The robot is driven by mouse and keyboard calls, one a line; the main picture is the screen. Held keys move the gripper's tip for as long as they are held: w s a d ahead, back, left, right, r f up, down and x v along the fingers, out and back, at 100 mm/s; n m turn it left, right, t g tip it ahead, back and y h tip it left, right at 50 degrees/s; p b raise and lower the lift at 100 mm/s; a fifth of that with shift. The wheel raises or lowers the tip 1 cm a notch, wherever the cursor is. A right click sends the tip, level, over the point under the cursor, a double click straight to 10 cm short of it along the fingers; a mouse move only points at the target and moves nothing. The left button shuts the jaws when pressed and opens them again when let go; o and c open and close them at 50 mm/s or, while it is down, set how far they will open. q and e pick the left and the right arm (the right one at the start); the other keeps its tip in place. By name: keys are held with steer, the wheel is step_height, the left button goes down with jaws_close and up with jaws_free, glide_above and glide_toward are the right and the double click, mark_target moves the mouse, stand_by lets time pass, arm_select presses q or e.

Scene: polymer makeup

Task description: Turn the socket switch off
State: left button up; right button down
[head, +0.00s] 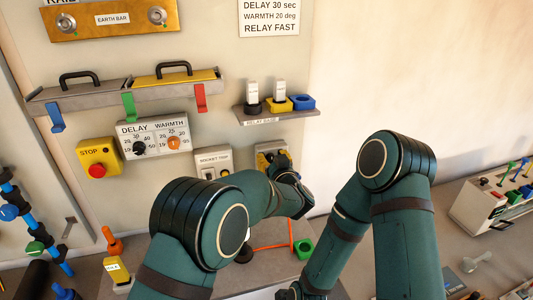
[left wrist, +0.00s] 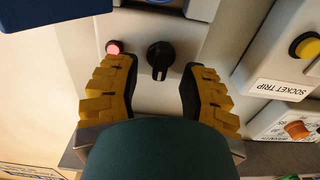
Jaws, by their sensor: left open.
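The socket switch appears as a black rotary knob (left wrist: 160,58) on a pale panel in the left wrist view, beside a lit red lamp (left wrist: 113,47). My left gripper (left wrist: 160,80) is open, with one yellow finger on each side of the knob. I see gaps between the fingers and the knob, and cannot tell any contact. In the head view my left gripper (head: 272,158) is at the wall panel, right of the socket trip box (head: 213,162); the arm and gripper largely hide the knob there. My right arm is folded at the right, and its gripper is out of view.
The socket trip box with a yellow button (left wrist: 305,46) sits close beside the switch. A relay shelf (head: 275,115) with small blocks is just above the left gripper. A yellow stop box (head: 99,158) and a delay and warmth box (head: 153,137) are further left.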

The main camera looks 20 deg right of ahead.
stand_by(0.3)
arm_select(q)
steer(key=shift+r, duration=0.1)
jaws_close()
